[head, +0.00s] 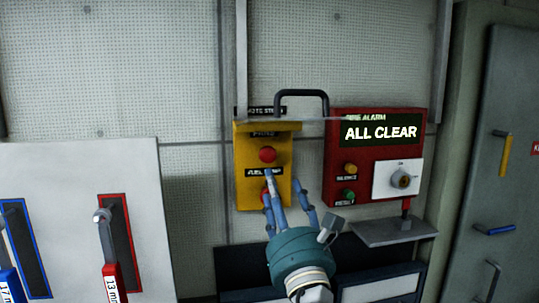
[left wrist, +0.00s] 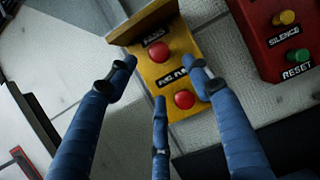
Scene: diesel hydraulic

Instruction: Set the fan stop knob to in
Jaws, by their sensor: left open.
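The yellow stop box (head: 242,180) is on the wall and carries two round red knobs, one above the other. The upper knob, the fan stop knob (head: 267,154), sits under a small label and also shows in the left wrist view (left wrist: 159,52). The lower knob (left wrist: 184,99), under the fuel pump label, is partly hidden by my fingers in the head view. My left gripper (head: 284,186) is open and empty, its blue fingers spread in front of the box's lower part. In the left wrist view its fingertips lie either side of the knobs; contact cannot be told.
A red fire alarm panel (head: 334,183) with a lit ALL CLEAR sign, two buttons and a rotary switch is close on the right. A dark handle (head: 301,93) arches above. A small grey shelf (head: 394,233) juts out below. Levers (head: 104,235) stand at left.

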